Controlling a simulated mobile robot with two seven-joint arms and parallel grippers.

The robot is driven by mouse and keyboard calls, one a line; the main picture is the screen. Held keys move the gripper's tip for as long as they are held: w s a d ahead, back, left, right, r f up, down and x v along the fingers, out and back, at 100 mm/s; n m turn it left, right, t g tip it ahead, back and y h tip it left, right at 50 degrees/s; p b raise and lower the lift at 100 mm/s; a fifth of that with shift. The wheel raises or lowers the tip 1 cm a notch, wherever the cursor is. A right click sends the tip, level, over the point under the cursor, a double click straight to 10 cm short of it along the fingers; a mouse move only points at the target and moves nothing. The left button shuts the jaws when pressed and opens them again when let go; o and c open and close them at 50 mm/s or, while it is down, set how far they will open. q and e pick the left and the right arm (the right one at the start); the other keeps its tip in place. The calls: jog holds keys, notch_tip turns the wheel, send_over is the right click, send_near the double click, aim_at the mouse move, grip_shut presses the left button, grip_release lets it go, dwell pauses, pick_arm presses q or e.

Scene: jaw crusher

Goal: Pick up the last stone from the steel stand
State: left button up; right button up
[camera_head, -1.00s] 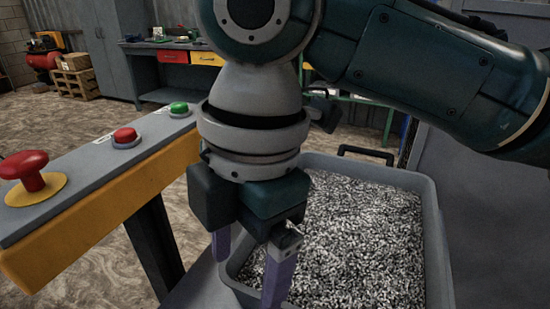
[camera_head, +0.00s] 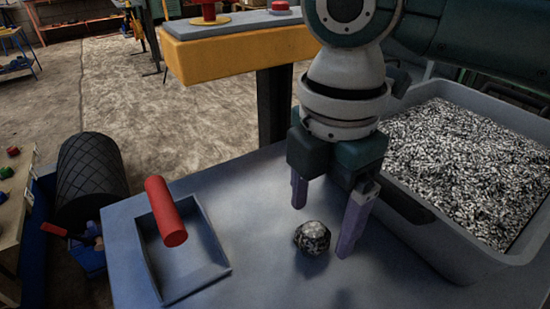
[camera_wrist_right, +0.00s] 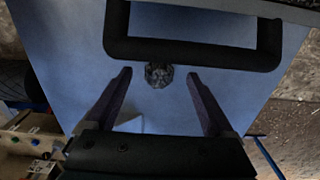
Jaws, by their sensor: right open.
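One rough dark grey stone (camera_head: 312,237) lies on the bluish steel stand (camera_head: 270,185). My right gripper (camera_head: 322,230) points down above the stand with its two purple fingers apart and nothing between them. In the head view the stone shows just in front of the fingertips. In the right wrist view the stone (camera_wrist_right: 159,75) appears centred between the two fingertips (camera_wrist_right: 159,72), apart from both. The exact height of the fingertips above the stand is hard to tell. My left gripper is not in view.
A grey bin (camera_head: 462,245) full of gravel stands right beside my right gripper; a dark bar handle (camera_wrist_right: 195,53) crosses the wrist view. A shallow grey pan (camera_head: 205,275) with a red handle (camera_head: 166,211) lies on the stand's left. A yellow button console (camera_head: 235,55) stands behind.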

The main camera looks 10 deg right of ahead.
notch_tip(320, 180, down, 3)
jog(key=shift+r, duration=0.1)
grip_shut()
dwell(0.7)
